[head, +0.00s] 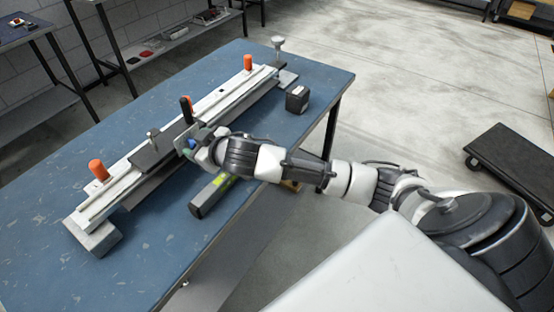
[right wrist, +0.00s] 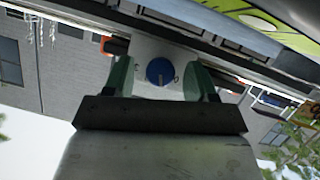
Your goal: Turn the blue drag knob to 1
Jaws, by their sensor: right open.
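The blue drag knob (right wrist: 160,71) is a round blue disc on a pale plate in the right wrist view. Small dark marks stand on the plate beside it, too small to read. In the head view the knob (head: 191,143) shows as a small blue patch on the slider's carriage, partly hidden by my right gripper. My right gripper (right wrist: 160,78) is open, with one green fingertip on each side of the knob. Gaps show between fingers and knob, so they look apart from it. My left gripper is out of view.
The carriage sits on a long white slider rail (head: 125,182) with orange knobs (head: 98,168) on a blue table (head: 140,250). A black handle (head: 187,108) rises beside the carriage. A grey and yellow-green bar (head: 210,195) and a dark box (head: 297,99) lie on the table's near side.

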